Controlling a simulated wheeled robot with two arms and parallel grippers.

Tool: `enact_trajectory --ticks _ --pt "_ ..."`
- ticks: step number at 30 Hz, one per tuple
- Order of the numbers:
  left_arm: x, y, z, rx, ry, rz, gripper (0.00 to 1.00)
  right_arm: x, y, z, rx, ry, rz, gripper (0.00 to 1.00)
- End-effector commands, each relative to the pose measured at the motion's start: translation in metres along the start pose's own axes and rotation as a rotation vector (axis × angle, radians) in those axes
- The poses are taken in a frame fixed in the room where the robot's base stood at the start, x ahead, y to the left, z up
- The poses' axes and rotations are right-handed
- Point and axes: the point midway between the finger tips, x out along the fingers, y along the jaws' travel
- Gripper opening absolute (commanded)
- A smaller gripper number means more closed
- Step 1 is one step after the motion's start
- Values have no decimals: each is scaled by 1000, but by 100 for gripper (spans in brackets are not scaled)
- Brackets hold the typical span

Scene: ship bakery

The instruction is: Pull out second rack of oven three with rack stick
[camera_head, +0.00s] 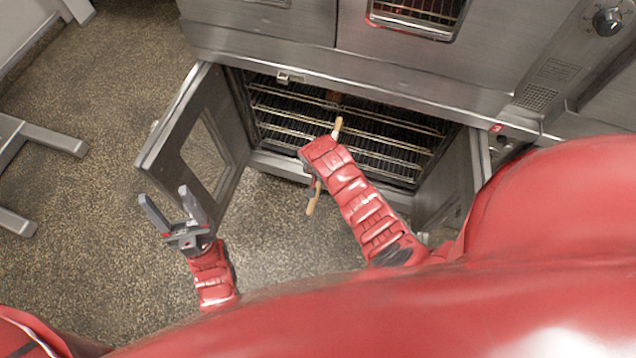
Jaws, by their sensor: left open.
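The oven (400,85) stands with its lower compartment open, and several wire racks (400,148) show inside, one above another. I cannot tell which is the second. My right gripper (318,168) is at the front of the opening, over the racks in the picture. The wooden rack stick (313,199) shows above and below this hand, which appears shut on it; the fingers are mostly hidden. I cannot tell whether the stick's far end touches a rack. My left gripper (172,212) is open and empty, in front of the left oven door (192,135).
The left door stands swung out, with a glass pane. The right door (450,185) is also open, beside my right arm. An upper oven window (418,15) and a knob (607,20) are above. Grey metal legs (45,140) stand at left. The speckled floor (110,80) between is clear.

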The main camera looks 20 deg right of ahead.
Motion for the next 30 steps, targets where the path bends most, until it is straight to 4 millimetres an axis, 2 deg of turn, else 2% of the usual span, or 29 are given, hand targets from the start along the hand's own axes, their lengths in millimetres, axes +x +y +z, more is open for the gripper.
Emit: enact_trajectory --ticks 12,21,30 --pt "-33 2 6 0 0 0 61 16 0 -43 1 -1 -1 0" --pt "-44 2 8 0 0 0 61 39 -1 -37 -2 -1 -3 0" --pt "-46 2 8 0 0 0 61 44 -1 -36 -2 -1 -2 0"
